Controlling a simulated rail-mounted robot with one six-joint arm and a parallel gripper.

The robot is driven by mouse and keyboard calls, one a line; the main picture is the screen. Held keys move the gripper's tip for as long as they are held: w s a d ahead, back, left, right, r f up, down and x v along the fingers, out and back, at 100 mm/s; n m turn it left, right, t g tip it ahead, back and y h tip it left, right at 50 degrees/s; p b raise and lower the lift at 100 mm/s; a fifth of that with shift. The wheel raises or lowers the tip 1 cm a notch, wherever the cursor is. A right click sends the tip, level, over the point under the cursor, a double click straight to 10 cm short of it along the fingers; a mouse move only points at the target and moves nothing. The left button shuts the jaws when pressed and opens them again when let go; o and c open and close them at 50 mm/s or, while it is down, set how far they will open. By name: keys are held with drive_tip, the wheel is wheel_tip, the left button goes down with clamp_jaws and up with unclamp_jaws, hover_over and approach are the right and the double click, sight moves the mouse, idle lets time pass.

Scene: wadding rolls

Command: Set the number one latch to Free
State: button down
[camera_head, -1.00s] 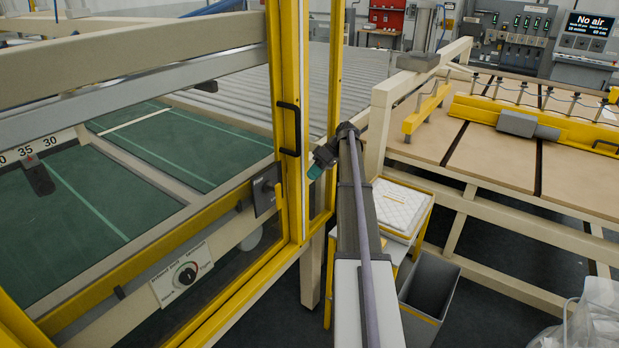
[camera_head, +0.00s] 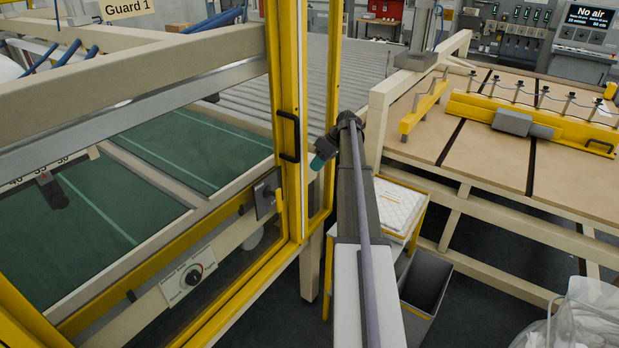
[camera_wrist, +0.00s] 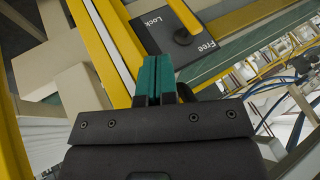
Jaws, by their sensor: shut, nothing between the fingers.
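The latch is a dark plate (camera_head: 265,194) on the yellow guard frame, left of my gripper in the head view. In the wrist view the plate (camera_wrist: 196,55) carries the words Lock and Free, with a round black knob (camera_wrist: 183,37) between them. A yellow bar lies across the plate beside the knob; I cannot tell which word the latch is set to. My gripper (camera_head: 317,162) has green fingertips, shut and empty, beside the yellow post. In the wrist view the fingertips (camera_wrist: 153,75) are close below the plate in the picture, with no clear contact.
A yellow guard post (camera_head: 288,150) with a black handle (camera_head: 288,137) stands between my gripper and the latch. A rotary dial (camera_head: 193,274) is on the lower left rail. A grey bin (camera_head: 425,285) and a small cart (camera_head: 400,205) are at right. A Guard 1 sign (camera_head: 126,9) hangs at upper left.

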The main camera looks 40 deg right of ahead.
sight(279, 201)
drive_tip(key=b+x, duration=1.2)
drive_tip(key=x, duration=0.5)
drive_tip(key=shift+f+b, duration=0.2)
drive_tip(key=shift+b, duration=0.1)
